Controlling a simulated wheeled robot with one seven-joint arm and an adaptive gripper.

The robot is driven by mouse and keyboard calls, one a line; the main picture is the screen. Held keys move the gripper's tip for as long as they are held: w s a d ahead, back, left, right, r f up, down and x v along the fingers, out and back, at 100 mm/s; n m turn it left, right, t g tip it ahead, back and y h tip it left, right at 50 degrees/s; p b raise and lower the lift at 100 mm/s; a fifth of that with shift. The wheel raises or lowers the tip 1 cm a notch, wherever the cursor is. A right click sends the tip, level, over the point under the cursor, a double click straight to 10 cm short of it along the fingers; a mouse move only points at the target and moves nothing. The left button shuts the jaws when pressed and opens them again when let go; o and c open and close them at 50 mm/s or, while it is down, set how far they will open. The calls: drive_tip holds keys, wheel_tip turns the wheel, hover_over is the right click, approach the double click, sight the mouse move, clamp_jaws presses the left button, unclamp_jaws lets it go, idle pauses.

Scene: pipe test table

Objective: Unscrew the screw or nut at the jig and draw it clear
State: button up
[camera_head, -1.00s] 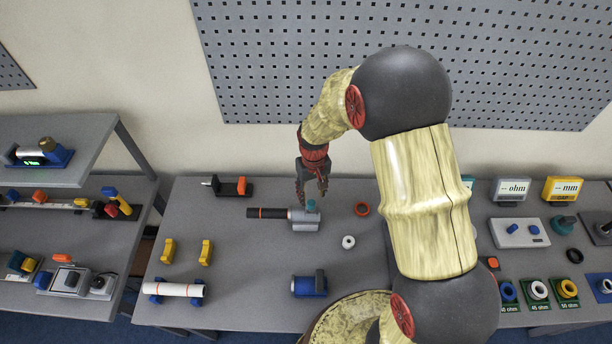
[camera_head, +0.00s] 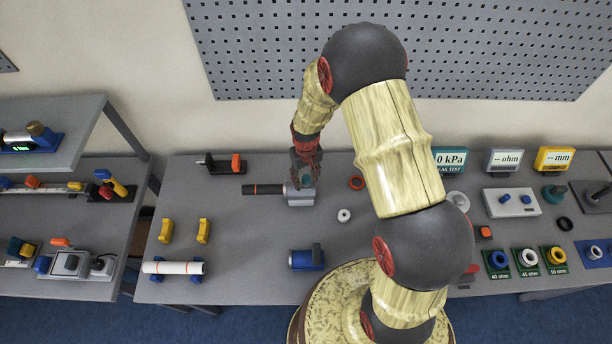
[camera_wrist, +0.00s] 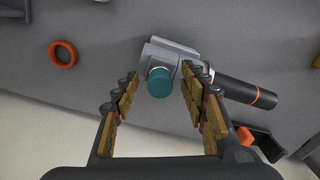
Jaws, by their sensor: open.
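The jig is a grey block (camera_head: 300,198) with a black bar (camera_head: 263,189) banded in orange reaching out to its left in the head view. A teal screw or nut (camera_wrist: 161,83) stands on the grey block in the wrist view; it also shows in the head view (camera_head: 307,181). My gripper (camera_wrist: 161,100) is open, with the teal piece between its two fingers. Gaps show on both sides, the right finger being nearer. In the head view my gripper (camera_head: 304,175) is over the block and partly covers it.
An orange ring (camera_head: 356,183) and a white ring (camera_head: 344,215) lie right of the jig. A blue cylinder fixture (camera_head: 306,258) stands in front. A black and orange holder (camera_head: 222,163) is behind left. Yellow supports (camera_head: 166,230) and a white pipe (camera_head: 173,267) lie at left.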

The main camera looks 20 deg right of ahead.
sight(306, 178)
drive_tip(key=shift+c, duration=0.5)
drive_tip(key=c, duration=1)
drive_tip(key=o, duration=1.1)
drive_tip(key=shift+r, duration=0.1)
drive_tip(key=shift+r, duration=3.85)
